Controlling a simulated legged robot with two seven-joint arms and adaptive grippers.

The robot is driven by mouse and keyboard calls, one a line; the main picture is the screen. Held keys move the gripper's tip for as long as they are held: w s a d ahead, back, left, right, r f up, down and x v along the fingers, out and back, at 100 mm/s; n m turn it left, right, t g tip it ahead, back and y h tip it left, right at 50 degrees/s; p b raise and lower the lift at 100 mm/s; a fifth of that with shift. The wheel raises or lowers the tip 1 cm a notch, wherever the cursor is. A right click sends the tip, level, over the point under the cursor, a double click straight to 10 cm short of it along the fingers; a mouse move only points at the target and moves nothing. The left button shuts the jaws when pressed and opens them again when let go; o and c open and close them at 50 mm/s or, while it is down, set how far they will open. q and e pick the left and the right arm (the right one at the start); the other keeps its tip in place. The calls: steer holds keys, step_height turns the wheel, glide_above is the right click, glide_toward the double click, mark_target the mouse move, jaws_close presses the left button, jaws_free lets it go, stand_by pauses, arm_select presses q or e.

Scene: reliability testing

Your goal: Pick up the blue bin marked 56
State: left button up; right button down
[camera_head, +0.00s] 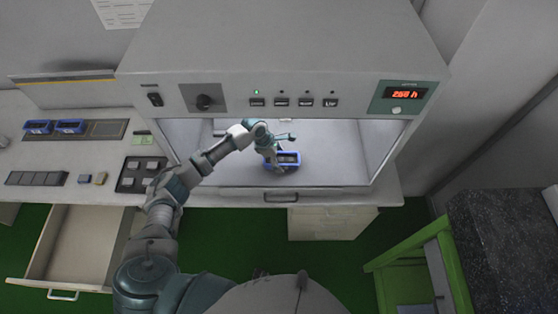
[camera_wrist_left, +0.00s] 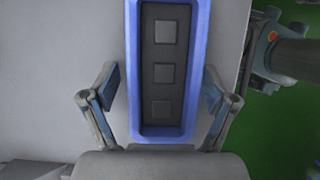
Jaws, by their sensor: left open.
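A blue bin (camera_head: 288,157) sits on the floor of the open chamber in the head view. It also fills the middle of the left wrist view, where its blue rim (camera_wrist_left: 197,70) surrounds a dark inside with 3 grey square blocks. No number can be read on it. My left gripper (camera_head: 277,158) reaches into the chamber and is at the bin. In the left wrist view its two fingers (camera_wrist_left: 162,88) are spread, one on each side of the bin's near end, with small gaps. My right gripper does not show.
The chamber (camera_head: 345,170) belongs to a grey machine with buttons and a red display (camera_head: 405,93). Two other blue bins (camera_head: 70,126) sit in a tray on the left counter. An open drawer (camera_head: 75,243) juts out below. A green frame (camera_head: 445,255) stands at right.

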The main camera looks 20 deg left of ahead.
arm_select(q)
steer(key=shift+d, duration=0.8)
steer(key=shift+c, duration=0.2)
steer(key=shift+a, duration=0.2)
steer(key=c, duration=0.8)
steer(key=shift+a, duration=0.4)
steer(key=c, duration=0.6)
